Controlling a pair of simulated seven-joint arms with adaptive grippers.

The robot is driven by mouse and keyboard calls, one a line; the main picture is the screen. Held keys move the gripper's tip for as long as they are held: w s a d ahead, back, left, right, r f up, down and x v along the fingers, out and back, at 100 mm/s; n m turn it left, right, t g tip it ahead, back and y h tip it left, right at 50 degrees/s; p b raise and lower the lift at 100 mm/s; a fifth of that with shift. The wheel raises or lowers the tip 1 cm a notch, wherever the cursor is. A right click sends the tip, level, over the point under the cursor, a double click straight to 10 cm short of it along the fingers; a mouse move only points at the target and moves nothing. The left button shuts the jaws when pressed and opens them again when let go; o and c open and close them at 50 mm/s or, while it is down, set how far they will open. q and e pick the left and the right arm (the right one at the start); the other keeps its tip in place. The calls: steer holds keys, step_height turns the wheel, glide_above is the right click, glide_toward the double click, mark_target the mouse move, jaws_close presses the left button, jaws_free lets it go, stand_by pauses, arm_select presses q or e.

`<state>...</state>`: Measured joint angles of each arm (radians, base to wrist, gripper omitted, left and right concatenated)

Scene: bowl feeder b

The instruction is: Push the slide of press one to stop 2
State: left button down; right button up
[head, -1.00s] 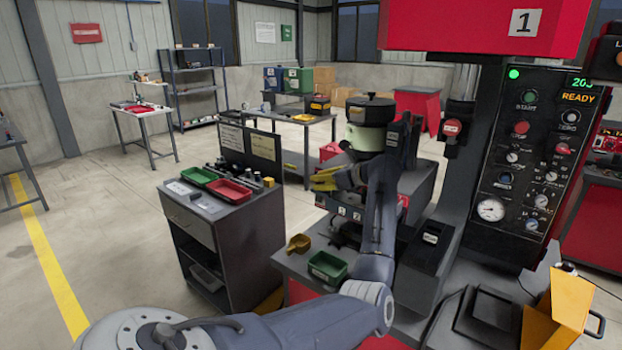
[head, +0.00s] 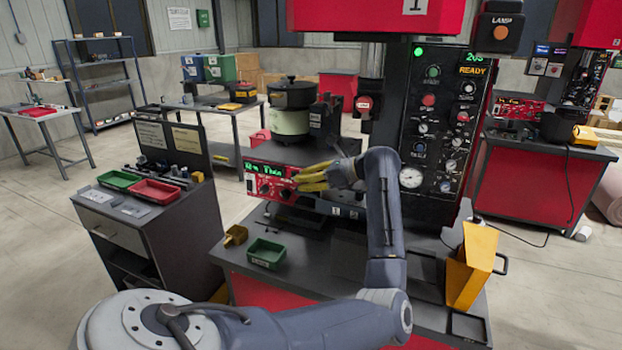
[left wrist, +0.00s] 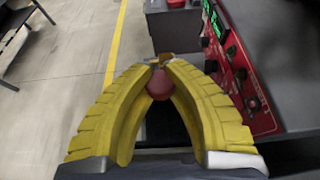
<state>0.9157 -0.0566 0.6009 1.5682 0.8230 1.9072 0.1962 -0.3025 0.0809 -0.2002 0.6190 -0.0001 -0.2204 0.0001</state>
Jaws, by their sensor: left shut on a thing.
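Press one (head: 415,150) stands right of centre, with a "1" sign on its red head and a panel reading READY. My left gripper (head: 302,180), with yellow fingers, reaches in at the press's left side, above its bench. In the left wrist view its fingers (left wrist: 160,62) are closed around a red rounded knob (left wrist: 160,86). In the head view the fingers hide that knob. A plate with number labels (head: 345,212), 1 and 2 readable, lies just below my wrist. How the knob joins the slide is hidden. My right gripper is not in view.
A red control box (head: 268,182) with a green display sits just left of the fingers, below a bowl feeder (head: 290,105). A yellow chute (head: 472,265) stands at right.

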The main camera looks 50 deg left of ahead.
arm_select(q)
steer(key=shift+w+d+r, duration=0.1)
steer(key=shift+r, duration=0.5)
steer(key=c, duration=1.4)
jaws_free()
steer(key=o, duration=0.3)
steer(key=shift+f, duration=0.25)
steer(key=shift+d, duration=0.1)
